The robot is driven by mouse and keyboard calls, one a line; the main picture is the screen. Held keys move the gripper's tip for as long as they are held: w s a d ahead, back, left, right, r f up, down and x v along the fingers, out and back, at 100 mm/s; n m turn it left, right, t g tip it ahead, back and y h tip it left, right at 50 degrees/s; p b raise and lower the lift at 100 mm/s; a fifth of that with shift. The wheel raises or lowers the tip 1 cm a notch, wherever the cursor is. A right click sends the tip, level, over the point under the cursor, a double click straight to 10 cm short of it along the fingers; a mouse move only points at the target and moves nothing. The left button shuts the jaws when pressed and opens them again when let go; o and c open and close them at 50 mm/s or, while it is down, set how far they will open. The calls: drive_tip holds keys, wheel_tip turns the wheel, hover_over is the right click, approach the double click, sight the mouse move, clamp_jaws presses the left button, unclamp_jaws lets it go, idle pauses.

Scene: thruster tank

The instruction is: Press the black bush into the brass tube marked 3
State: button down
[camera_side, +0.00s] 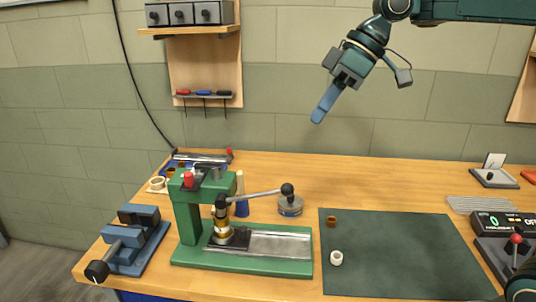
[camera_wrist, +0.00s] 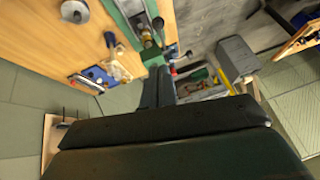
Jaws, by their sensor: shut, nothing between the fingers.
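My gripper (camera_side: 322,114) hangs high above the back of the bench, well away from the press, shut and empty. Its closed fingers also show in the wrist view (camera_wrist: 158,85). A brass tube (camera_side: 222,226) stands upright on a dark block on the bed of the green press (camera_side: 187,215), under the ram. Something dark is at its upper end; I cannot tell if that is the black bush or part of the press. No mark 3 is readable. In the wrist view a small brass patch (camera_wrist: 147,40) shows at the press.
The press lever (camera_side: 288,190) sticks out to the right. A brown ring (camera_side: 331,221) and a white ring (camera_side: 336,258) lie on the dark mat (camera_side: 410,260). A blue vice (camera_side: 130,240) stands left, a round metal piece (camera_side: 290,206) behind the press, a display box (camera_side: 495,220) right.

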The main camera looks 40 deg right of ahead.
drive_tip(key=s+d+f+m+t+h, duration=0.1)
drive_tip(key=s+d+f+m+h, duration=0.3)
drive_tip(key=s, duration=0.7)
drive_tip(key=s+d+f+m+t+h, duration=0.1)
drive_tip(key=s+d+f+m, duration=0.4)
drive_tip(key=s, duration=0.5)
drive_tip(key=w+a+r+n+y, duration=0.1)
drive_tip(key=w+a+r+n, duration=0.4)
drive_tip(key=w+a, duration=0.2)
drive_tip(key=w+a+r+n+y, duration=0.1)
drive_tip(key=w+a+r+n, duration=0.4)
drive_tip(key=w, duration=0.5)
drive_tip(key=shift+w+a+n+y, duration=0.3)
drive_tip(key=shift+a+n, duration=0.3)
drive_tip(key=shift+a, duration=0.4)
